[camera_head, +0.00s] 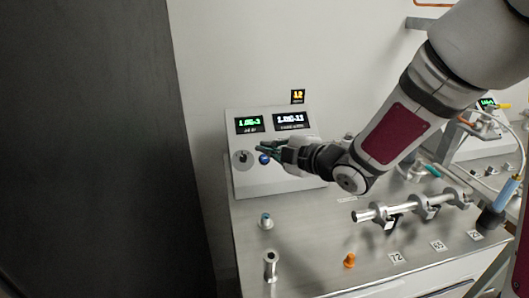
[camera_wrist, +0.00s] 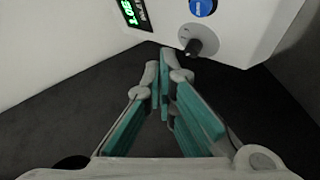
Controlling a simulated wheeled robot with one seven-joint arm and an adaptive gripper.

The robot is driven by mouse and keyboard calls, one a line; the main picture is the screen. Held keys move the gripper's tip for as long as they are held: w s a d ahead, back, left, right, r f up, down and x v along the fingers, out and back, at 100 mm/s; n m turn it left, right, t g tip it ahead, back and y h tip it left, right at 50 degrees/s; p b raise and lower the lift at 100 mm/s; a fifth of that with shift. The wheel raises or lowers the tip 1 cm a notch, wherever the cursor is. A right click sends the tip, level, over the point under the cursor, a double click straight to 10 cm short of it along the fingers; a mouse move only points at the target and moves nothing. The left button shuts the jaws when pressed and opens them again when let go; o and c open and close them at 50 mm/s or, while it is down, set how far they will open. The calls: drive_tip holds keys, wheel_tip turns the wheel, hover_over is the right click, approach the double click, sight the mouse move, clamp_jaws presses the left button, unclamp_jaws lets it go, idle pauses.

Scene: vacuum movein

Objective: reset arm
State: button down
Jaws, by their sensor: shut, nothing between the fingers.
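My gripper (camera_head: 262,147) is at the front of a light grey control box in the head view. It is near the blue button (camera_head: 264,159), and I cannot tell in that view whether it touches. In the wrist view my gripper (camera_wrist: 164,75) has its teal-padded fingers together with nothing between them. The control box (camera_wrist: 255,25) shows at the top there, with a blue button (camera_wrist: 203,7) and a black knob (camera_wrist: 199,42) just beyond the fingertips. My arm reaches in from the upper right in the head view and hides part of the bench.
The control box (camera_head: 285,179) has two lit displays and stands on a metal bench (camera_head: 325,250). A rod in clamps (camera_head: 410,210), an orange piece (camera_head: 349,260) and small metal posts (camera_head: 270,263) stand on the bench. A dark panel (camera_head: 90,150) fills the left.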

drive_tip(key=s+d+r+m+g+h+p, duration=0.1)
drive_tip(key=s+d+r+m+h, duration=0.4)
drive_tip(key=d, duration=0.3)
drive_tip(key=s+d+r+m+g+h+p, duration=0.1)
drive_tip(key=s+d+r+m+h+p, duration=0.15)
drive_tip(key=s+d+m+h, duration=0.4)
drive_tip(key=s+d+m+g+y, duration=0.1)
drive_tip(key=s+m, duration=0.4)
drive_tip(key=s, duration=0.7)
drive_tip(key=s+d+m+g, duration=0.2)
drive_tip(key=s+m+g, duration=0.2)
drive_tip(key=s, duration=0.8)
drive_tip(key=shift+s+r+m+y+p, duration=0.35)
drive_tip(key=shift+m+p, duration=0.1)
drive_tip(key=shift+m, duration=0.3)
